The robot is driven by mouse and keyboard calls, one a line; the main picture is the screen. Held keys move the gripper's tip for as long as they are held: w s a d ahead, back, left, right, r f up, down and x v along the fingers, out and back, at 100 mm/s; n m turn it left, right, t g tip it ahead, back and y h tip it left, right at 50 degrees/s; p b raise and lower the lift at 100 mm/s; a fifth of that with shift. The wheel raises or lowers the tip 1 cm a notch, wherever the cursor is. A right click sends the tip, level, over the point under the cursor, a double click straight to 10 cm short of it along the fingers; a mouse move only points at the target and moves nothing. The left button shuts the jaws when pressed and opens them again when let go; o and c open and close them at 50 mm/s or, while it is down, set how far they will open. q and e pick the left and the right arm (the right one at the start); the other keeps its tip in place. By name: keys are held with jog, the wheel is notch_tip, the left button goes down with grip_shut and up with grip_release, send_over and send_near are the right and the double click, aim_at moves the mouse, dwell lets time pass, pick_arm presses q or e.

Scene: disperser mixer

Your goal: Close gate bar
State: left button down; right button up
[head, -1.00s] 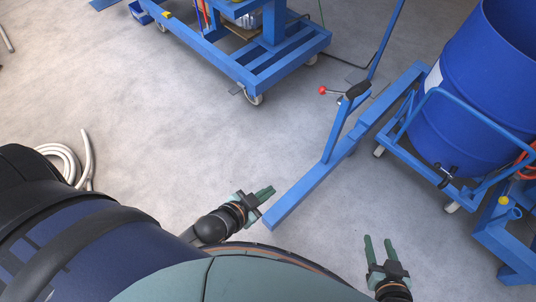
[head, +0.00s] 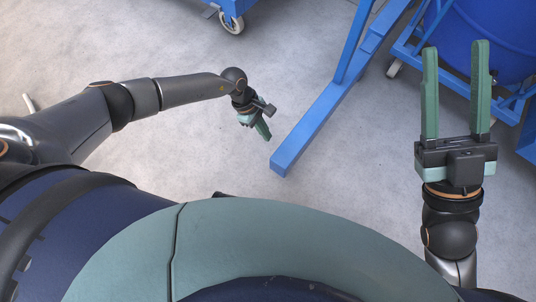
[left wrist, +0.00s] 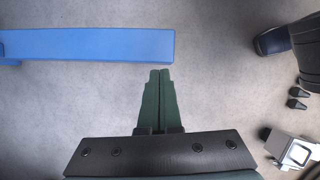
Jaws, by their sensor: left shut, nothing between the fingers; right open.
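A thick blue beam (head: 312,127) runs low over the floor, from its near end at the centre towards the upper right; it also shows in the left wrist view (left wrist: 90,45). I cannot tell which is the gate bar. My left gripper (head: 266,134) is shut and empty, left of the beam's near end. In the left wrist view its fingertips (left wrist: 160,72) appear just below the beam's edge, apart from it. My right gripper (head: 455,50) is open and empty, in front of the drum's frame.
A blue upright (head: 352,42) rises from the beam; its top is out of view. A caster wheel (head: 232,22) of a blue frame shows at the top. The drum's wheeled frame (head: 408,52) stands at the upper right.

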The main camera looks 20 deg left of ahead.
pick_arm(q)
jog(key=w+a+f+m+y, duration=0.1)
jog(key=w+a+f+y, duration=0.1)
jog(key=a, duration=0.3)
jog(key=s+d+f+b, duration=0.2)
jog(key=d+f+b, duration=0.3)
jog(key=f, duration=0.4)
jog(key=shift+s+d+f+m, duration=0.15)
jog(key=shift+d+m, duration=0.15)
jog(key=shift+d, duration=0.15)
pick_arm(e)
jog(key=shift+n+y, duration=0.7)
jog(key=shift+n, duration=0.1)
jog(key=shift+s+a+f, duration=0.15)
jog(key=shift+s+f, duration=0.05)
jog(key=shift+f, duration=0.7)
jog(key=shift+s+a+f, duration=0.15)
jog(key=shift+f, duration=0.7)
jog(key=shift+s+a+f, duration=0.15)
jog(key=shift+s+f, duration=0.05)
jog(key=shift+f, duration=0.7)
pick_arm(q)
jog(key=shift+d, duration=0.2)
pick_arm(e)
jog(key=shift+d, duration=0.15)
